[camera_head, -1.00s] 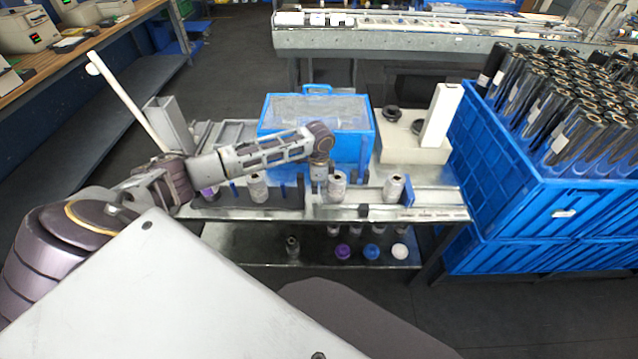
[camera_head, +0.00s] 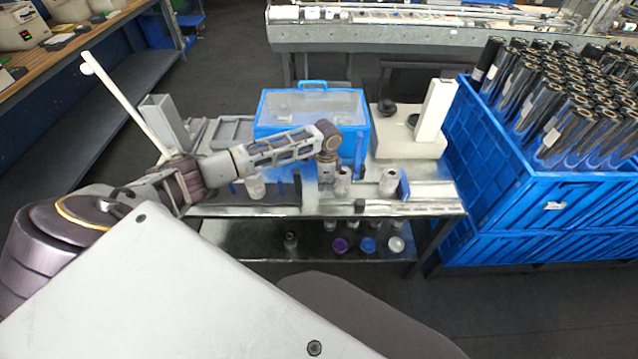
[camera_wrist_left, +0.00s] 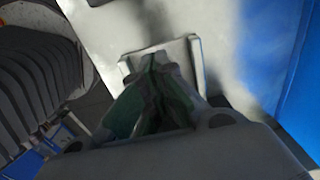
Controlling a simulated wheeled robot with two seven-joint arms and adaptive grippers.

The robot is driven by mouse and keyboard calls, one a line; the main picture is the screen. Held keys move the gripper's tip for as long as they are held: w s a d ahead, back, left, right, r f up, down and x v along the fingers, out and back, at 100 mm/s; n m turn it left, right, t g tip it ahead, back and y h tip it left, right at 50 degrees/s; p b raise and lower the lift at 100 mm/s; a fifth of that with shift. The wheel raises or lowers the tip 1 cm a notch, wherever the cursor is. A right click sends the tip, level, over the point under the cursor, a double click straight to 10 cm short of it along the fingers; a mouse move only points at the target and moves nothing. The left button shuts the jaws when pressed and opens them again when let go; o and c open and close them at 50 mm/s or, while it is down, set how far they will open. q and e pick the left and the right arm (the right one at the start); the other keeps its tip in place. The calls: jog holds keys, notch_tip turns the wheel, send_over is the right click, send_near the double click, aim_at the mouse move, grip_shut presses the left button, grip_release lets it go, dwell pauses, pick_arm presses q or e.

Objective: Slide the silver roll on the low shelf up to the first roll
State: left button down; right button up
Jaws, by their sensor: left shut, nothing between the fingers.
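A silver roll (camera_head: 342,183) stands upright on the low metal shelf (camera_head: 430,196) along the front of the table. The roll I take as the first one (camera_head: 389,182) stands to its right, beside a blue upright plate (camera_head: 403,186). A gap shows between the two rolls. My left gripper (camera_head: 326,176) is shut and points down just left of the silver roll, close against it; contact is hard to see. In the left wrist view the closed fingers (camera_wrist_left: 158,65) hold nothing, and no roll is recognisable there. My right gripper is not in view.
Another roll (camera_head: 255,187) stands farther left. A blue clear-sided box (camera_head: 310,125) and a pale block-shaped fixture (camera_head: 410,146) are behind. Coloured rolls, such as a purple one (camera_head: 340,244), are on the rack below. Blue crates (camera_head: 535,185) stand at right.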

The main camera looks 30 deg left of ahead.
aim_at(335, 184)
pick_arm(q)
jog(key=shift+w+d+p, duration=0.15)
jog(key=shift+w+d, duration=0.2)
jog(key=shift+d, duration=0.25)
jog(key=shift+w+d+p, duration=0.15)
jog(key=shift+w+d, duration=0.15)
jog(key=shift+d, duration=0.25)
jog(key=shift+w+d, duration=0.2)
jog(key=shift+d, duration=0.1)
jog(key=shift+w+d+p, duration=0.3)
jog(key=shift+w+d, duration=0.35)
jog(key=shift+d, duration=0.35)
jog(key=shift+w+d, duration=0.45)
jog(key=shift+d, duration=0.3)
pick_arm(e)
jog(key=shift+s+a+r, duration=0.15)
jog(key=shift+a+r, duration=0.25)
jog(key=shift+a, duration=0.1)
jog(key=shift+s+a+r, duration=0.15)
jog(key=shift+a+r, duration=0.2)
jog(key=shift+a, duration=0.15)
pick_arm(q)
jog(key=shift+r, duration=0.1)
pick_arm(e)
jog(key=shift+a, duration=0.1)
